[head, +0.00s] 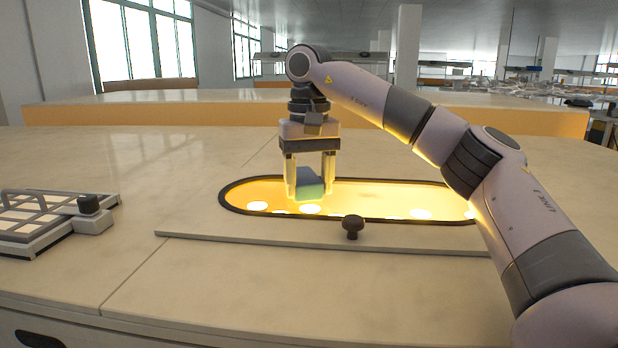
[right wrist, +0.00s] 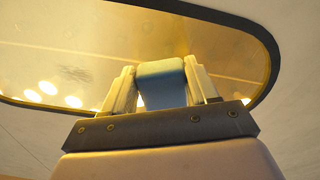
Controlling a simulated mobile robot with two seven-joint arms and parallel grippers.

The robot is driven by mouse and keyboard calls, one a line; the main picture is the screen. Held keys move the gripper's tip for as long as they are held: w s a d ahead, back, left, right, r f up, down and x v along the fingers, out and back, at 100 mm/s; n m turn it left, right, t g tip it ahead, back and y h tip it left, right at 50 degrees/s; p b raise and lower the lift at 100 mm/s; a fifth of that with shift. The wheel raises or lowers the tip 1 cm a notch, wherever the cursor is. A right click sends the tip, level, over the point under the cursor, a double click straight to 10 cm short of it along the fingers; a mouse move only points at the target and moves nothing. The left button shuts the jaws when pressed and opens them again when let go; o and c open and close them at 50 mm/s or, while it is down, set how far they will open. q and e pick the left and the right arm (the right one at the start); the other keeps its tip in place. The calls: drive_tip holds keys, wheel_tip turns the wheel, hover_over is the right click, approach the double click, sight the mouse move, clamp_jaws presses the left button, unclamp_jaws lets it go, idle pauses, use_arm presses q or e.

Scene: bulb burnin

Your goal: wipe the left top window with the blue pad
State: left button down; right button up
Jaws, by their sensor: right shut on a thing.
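A long oval window (head: 380,198) with a dark rim lies in the pale top, glowing amber with bright round lights beneath. My right gripper (head: 310,188) points down over its left part, shut on the blue pad (head: 309,182). The pad's lower part looks greenish in the glow. It is at or just above the glass; I cannot tell if it touches. In the right wrist view the blue pad (right wrist: 162,82) sits between the two fingers. A dark scribbly smudge (right wrist: 75,74) shows on the glass left of it. My left gripper is not in view.
A black knob (head: 352,226) stands in front of the window, by a long raised strip (head: 250,238). A tray of pale square cells (head: 40,220) with a black knob lies at the far left. The top between tray and window is clear.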

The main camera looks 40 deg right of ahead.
drive_tip(key=shift+s+d+r+p, duration=0.1)
drive_tip(key=shift+s+d+p, duration=0.1)
drive_tip(key=shift+s+d, duration=0.45)
drive_tip(key=shift+s+d+p, duration=0.2)
drive_tip(key=shift+s+d, duration=0.2)
drive_tip(key=shift+s, duration=0.3)
drive_tip(key=shift+s+d+f, duration=0.1)
drive_tip(key=shift+s+d, duration=0.55)
drive_tip(key=shift+s, duration=0.15)
drive_tip(key=shift+s+d+f, duration=0.1)
drive_tip(key=shift+s+d, duration=0.5)
drive_tip(key=shift+s, duration=0.2)
drive_tip(key=shift+s+d+r, duration=0.1)
drive_tip(key=shift+s+d, duration=1.4)
drive_tip(key=shift+s, duration=0.3)
drive_tip(key=shift+s+d, duration=0.75)
drive_tip(key=shift+s, duration=0.3)
drive_tip(key=shift+w+a, duration=0.55)
drive_tip(key=shift+w, duration=0.2)
drive_tip(key=shift+w+a, duration=0.55)
drive_tip(key=shift+w, duration=0.2)
drive_tip(key=shift+w+a, duration=1.15)
drive_tip(key=shift+w, duration=0.25)
drive_tip(key=shift+w+a, duration=1.2)
drive_tip(key=shift+w, duration=0.25)
drive_tip(key=shift+w+a, duration=1.15)
drive_tip(key=shift+w, duration=0.25)
